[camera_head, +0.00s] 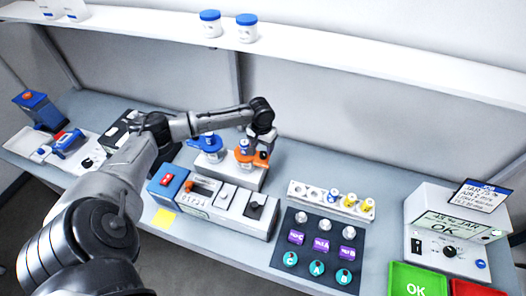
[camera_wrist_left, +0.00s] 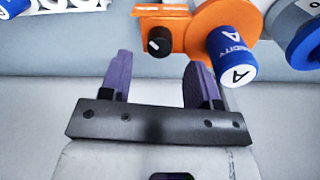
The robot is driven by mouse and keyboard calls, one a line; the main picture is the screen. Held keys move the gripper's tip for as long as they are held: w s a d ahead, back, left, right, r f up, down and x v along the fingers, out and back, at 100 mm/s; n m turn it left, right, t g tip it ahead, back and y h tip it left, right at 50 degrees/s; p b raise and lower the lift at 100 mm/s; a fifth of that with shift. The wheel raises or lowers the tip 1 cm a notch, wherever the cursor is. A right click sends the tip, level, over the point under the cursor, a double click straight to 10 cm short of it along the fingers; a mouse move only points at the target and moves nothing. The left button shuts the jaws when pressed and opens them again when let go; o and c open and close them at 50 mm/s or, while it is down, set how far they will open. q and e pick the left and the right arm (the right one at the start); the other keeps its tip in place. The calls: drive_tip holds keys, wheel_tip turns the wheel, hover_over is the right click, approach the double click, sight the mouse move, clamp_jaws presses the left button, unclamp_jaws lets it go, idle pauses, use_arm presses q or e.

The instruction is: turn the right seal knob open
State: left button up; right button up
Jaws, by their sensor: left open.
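The right seal unit is the orange fixture (camera_head: 246,158) on a white block at the table's middle. It also shows in the wrist view (camera_wrist_left: 205,28), with a small black knob (camera_wrist_left: 158,42) bearing a white mark. A blue-capped vial marked A (camera_wrist_left: 232,58) sits in the orange fixture. My left gripper (camera_head: 265,140) is beside the fixture's right side. Its two purple fingers (camera_wrist_left: 160,78) are open, apart and empty, and the knob lies just beyond the gap between them. I cannot tell the knob's contact in the head view, where the wrist hides it.
A blue fixture (camera_head: 207,145) stands left of the orange one. In front is a grey instrument box (camera_head: 222,210) with knobs and switches. To the right are a white vial rack (camera_head: 298,187), a dark pad (camera_head: 330,232) and a tester (camera_head: 440,232). A shelf (camera_head: 330,62) runs above.

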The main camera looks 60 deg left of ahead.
sight(263, 153)
use_arm(q)
drive_tip(key=shift+f, duration=1.95)
drive_tip(key=shift+d, duration=0.1)
drive_tip(key=c, duration=0.9)
